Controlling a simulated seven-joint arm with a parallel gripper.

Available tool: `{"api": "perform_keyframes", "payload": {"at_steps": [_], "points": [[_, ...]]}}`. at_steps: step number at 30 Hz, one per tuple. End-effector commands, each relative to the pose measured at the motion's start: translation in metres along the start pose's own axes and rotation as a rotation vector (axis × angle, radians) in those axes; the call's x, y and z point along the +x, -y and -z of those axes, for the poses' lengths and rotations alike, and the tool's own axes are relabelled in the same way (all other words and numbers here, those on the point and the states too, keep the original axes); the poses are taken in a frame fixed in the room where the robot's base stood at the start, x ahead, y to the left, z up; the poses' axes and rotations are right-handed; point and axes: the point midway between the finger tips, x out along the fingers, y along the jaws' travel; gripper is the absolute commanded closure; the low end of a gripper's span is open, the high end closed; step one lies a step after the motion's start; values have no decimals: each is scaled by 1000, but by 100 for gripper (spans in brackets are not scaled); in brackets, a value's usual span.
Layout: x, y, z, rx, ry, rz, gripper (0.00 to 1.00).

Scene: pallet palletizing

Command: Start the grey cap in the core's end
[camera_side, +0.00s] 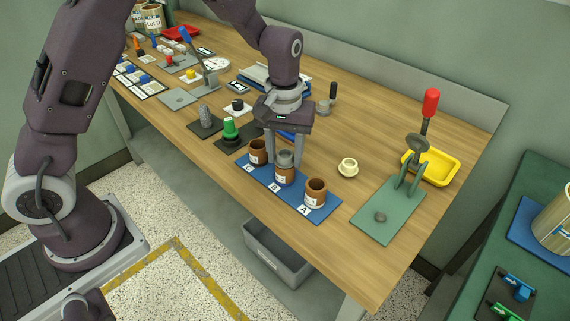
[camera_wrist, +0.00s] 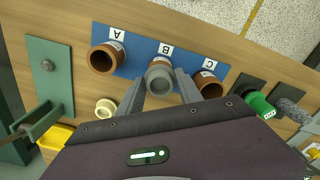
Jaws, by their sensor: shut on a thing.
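Three brown cores stand upright on a blue board (camera_side: 243,170) marked A, B and C. Core B (camera_side: 284,178) is the middle one; core A (camera_side: 316,192) and core C (camera_side: 258,153) are open at the top. The grey cap (camera_side: 285,157) is between the fingers of my gripper (camera_side: 284,160), at the top end of core B. In the wrist view the grey cap (camera_wrist: 159,84) covers most of core B's mouth, with some brown rim (camera_wrist: 160,62) showing. I cannot tell whether it has entered the core. My gripper (camera_wrist: 159,77) is shut on the cap.
A cream ring-shaped part (camera_side: 348,167) lies right of the board. A green press plate (camera_side: 375,222) with a red-handled lever (camera_side: 430,103) and a yellow tray (camera_side: 442,168) stand further right. A green-topped piece (camera_side: 230,128) stands left of core C.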

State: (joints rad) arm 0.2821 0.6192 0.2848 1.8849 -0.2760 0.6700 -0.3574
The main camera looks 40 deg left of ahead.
Motion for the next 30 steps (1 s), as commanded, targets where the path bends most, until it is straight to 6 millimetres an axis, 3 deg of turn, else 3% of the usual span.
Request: {"api": "perform_keyframes", "payload": {"at_steps": [9, 10, 13, 23, 30], "points": [[2, 0, 0, 0, 0, 0, 97], [2, 0, 0, 0, 0, 0, 52], [2, 0, 0, 0, 0, 0, 33], [-2, 0, 0, 1, -1, -1, 33], [-50, 0, 1, 0, -4, -3, 33]]}}
